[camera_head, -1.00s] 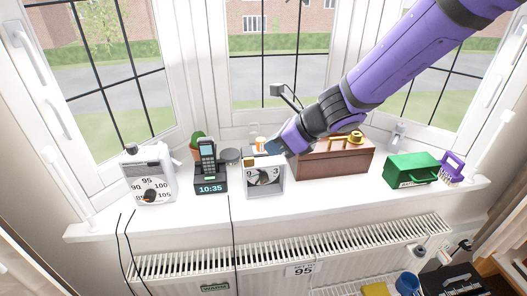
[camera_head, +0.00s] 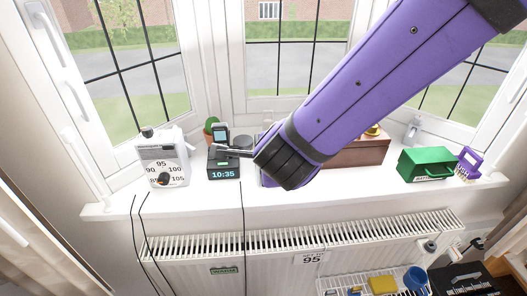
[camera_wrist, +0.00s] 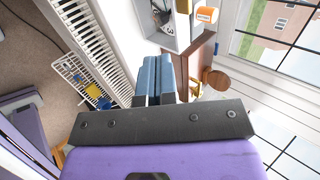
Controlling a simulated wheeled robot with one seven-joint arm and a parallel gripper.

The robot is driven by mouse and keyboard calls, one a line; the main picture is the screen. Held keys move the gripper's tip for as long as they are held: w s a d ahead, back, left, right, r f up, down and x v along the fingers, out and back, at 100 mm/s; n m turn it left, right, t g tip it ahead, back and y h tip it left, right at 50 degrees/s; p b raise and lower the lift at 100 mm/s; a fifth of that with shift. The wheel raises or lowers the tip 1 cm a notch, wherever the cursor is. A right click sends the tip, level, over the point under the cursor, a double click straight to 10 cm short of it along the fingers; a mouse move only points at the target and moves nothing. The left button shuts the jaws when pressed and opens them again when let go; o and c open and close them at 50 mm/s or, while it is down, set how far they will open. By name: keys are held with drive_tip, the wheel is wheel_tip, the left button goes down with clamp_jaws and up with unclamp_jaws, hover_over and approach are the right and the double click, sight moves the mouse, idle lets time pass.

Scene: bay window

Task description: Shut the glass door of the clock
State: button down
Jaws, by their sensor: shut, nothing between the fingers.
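The clock (camera_wrist: 170,34) is a white box with a dial inside its front; part of it shows at the top of the wrist view. In the head view my arm hides nearly all of it. I cannot make out the glass door or how far it stands open. My gripper (camera_wrist: 154,62) is shut and empty, its blue fingers together and pointing toward the clock's lower edge in the wrist view. I cannot tell whether they touch it.
The phone on its 10:35 dock (camera_head: 223,172) and a white dial device (camera_head: 163,160) stand left on the sill. A brown box (camera_head: 357,152) and a green box (camera_head: 427,163) stand right. A small orange-and-white container (camera_wrist: 205,13) is beside the clock. A radiator (camera_head: 300,238) is below.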

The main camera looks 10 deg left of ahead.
drive_tip(key=w+a+r+x, duration=0.1)
drive_tip(key=w+r+x, duration=0.1)
drive_tip(key=x, duration=1)
drive_tip(key=shift+w+f, duration=0.15)
drive_tip(key=shift+w, duration=0.05)
drive_tip(key=shift+w+a, duration=0.2)
idle(0.3)
